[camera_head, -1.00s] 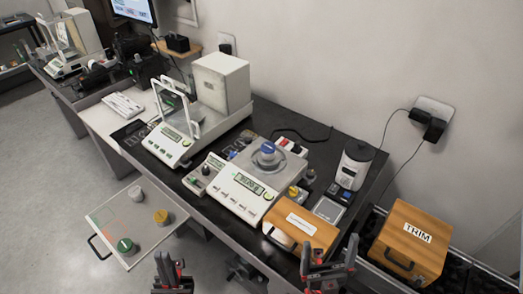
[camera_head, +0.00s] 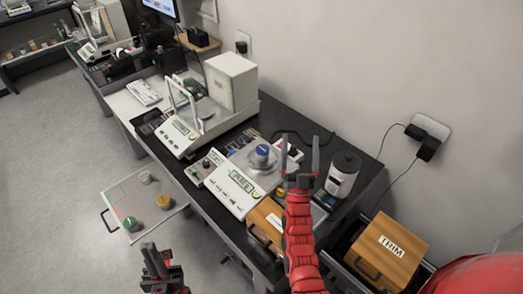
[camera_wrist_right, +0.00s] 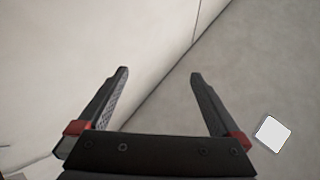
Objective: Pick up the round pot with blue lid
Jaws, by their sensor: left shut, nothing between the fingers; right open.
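The round pot with the blue lid (camera_head: 262,153) stands upright on the round pan of the front weighing scale (camera_head: 232,186). My right gripper (camera_head: 300,141) is open and empty, just right of the pot in the head view, with its fingers pointing away from me. How high it is above the table I cannot tell. My left gripper (camera_head: 157,256) is shut and empty, low in front of the table.
A pull-out board (camera_head: 130,200) holds a green-lidded pot (camera_head: 131,224), a yellow-lidded pot (camera_head: 163,201) and a pale pot (camera_head: 145,177). A boxed balance (camera_head: 231,82) stands behind left. A white grinder-like device (camera_head: 342,175) and the TRIM wooden box (camera_head: 388,252) stand right.

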